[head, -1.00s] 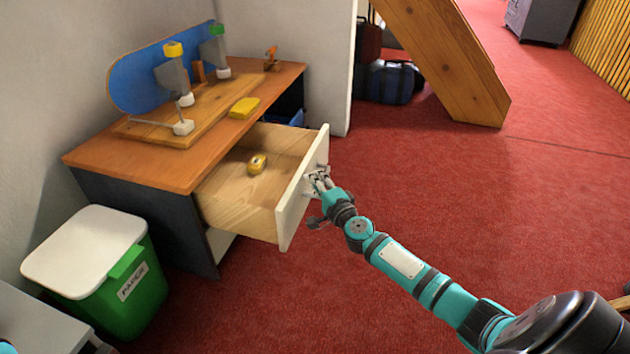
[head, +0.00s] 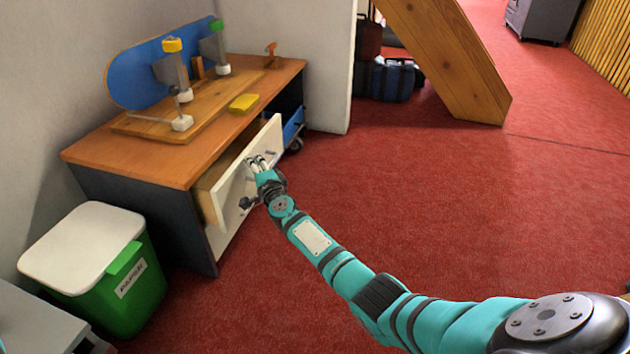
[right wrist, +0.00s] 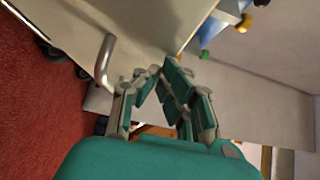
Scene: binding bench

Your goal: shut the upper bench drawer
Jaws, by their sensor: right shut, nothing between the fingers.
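The upper bench drawer (head: 212,196) has a white front and stands partly out of the wooden bench (head: 150,160). A narrow strip of its wooden side and inside shows behind the front. My right gripper (head: 257,161) is shut and empty, its fingertips at the outer face of the drawer front, seemingly touching it. In the right wrist view the fingers (right wrist: 162,74) come together close to the pale drawer front (right wrist: 150,25), beside a metal bar handle (right wrist: 104,62). My left gripper is out of view.
On the bench top are a blue skateboard deck (head: 135,78), a clamping rig on a board (head: 135,128) and a yellow block (head: 243,103). A green paper bin (head: 130,300) stands at left. Red carpet (head: 420,200) is clear at right.

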